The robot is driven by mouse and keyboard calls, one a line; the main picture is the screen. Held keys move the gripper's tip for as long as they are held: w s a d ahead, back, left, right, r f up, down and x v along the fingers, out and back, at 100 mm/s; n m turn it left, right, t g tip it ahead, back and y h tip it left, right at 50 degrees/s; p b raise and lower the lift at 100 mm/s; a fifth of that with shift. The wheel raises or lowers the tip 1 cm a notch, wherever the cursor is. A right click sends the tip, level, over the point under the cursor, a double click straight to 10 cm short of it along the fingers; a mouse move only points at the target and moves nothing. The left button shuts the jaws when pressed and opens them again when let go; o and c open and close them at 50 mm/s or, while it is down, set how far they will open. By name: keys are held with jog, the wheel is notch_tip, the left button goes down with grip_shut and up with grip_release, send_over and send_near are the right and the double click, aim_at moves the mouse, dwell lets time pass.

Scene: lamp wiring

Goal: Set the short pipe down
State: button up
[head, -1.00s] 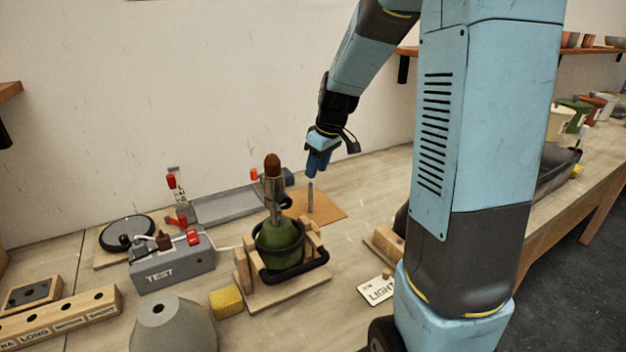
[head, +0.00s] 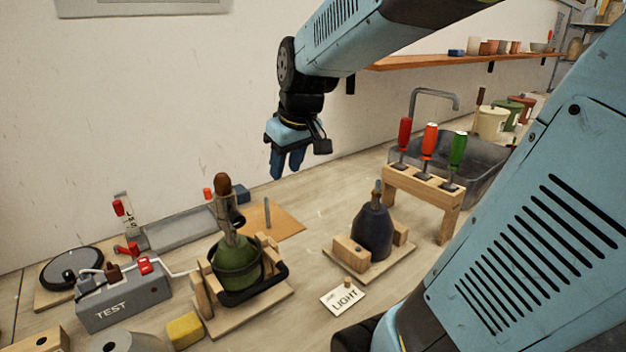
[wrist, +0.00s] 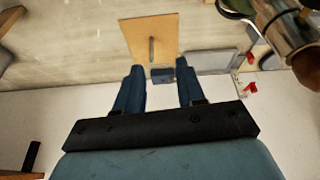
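The short pipe (head: 267,213) is a thin grey metal tube standing upright on the tan board (head: 288,222) near the wall. In the wrist view the pipe (wrist: 152,50) shows beyond the fingertips, on the same board (wrist: 134,34). My gripper (head: 287,172) is above the board and to the right of the pipe in the head view, apart from it. In the wrist view the two blue fingers of my gripper (wrist: 158,72) are spread with nothing between them.
A green lamp base (head: 236,268) sits in a wooden cradle left of the light card (head: 343,298). A dark blue base (head: 373,232) stands in another cradle. Screwdrivers in a rack (head: 425,180) stand at the right. The grey TEST box (head: 122,303) and a grey tray (head: 180,228) are left.

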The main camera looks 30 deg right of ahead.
jog(key=s+r+m+t, duration=0.1)
jog(key=s+m, duration=0.2)
jog(key=s, duration=0.8)
jog(key=shift+s+r+h, duration=0.3)
jog(key=shift+s+h, duration=0.05)
jog(key=shift+h, duration=0.05)
dwell(0.5)
